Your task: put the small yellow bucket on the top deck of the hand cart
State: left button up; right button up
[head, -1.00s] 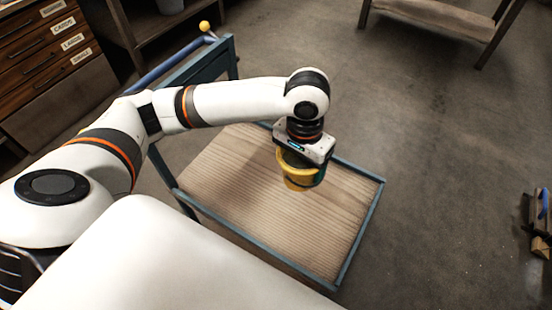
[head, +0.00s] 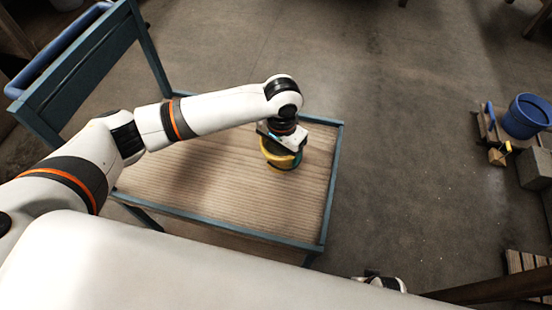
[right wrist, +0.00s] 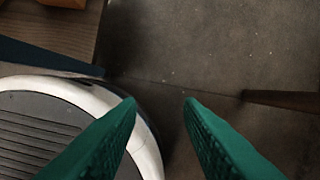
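The small yellow bucket (head: 277,157) is under my left gripper (head: 283,150), over the far right part of the hand cart's wooden top deck (head: 235,205). A teal finger lies against the bucket's right side, and the gripper appears shut on it. The hand and wrist hide much of the bucket's top. I cannot tell whether its base touches the deck. In the right wrist view my right gripper (right wrist: 160,104) is open and empty, its green fingers apart above the floor. A corner of wooden deck (right wrist: 60,32) shows at that view's upper left.
The cart's blue push handle (head: 62,48) rises at the left. The visible deck around the yellow bucket is bare. A larger blue bucket (head: 527,116) stands on a low wooden platform at the right, near grey blocks (head: 536,168). The floor (head: 420,130) between is clear.

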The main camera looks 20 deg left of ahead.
pick_arm(q)
notch_tip(320, 180, down, 4)
jog(key=shift+r+b, duration=0.15)
jog(key=shift+b, duration=0.35)
jog(key=shift+f, duration=0.2)
pick_arm(e)
jog(key=r, duration=0.1)
jog(key=w+r, duration=0.1)
jog(key=r, duration=0.1)
jog(key=shift+w+a+r, duration=0.1)
jog(key=shift+r, duration=0.2)
pick_arm(q)
jog(key=o, duration=1.2)
jog(key=shift+f, duration=0.1)
pick_arm(e)
jog(key=shift+f, duration=0.25)
pick_arm(q)
jog(key=shift+o, duration=0.2)
jog(key=shift+r, duration=0.2)
notch_tip(320, 180, up, 12)
jog(key=p, duration=0.3)
pick_arm(e)
jog(key=s+f, duration=0.5)
jog(key=f, duration=0.3)
jog(key=shift+d+f, duration=0.35)
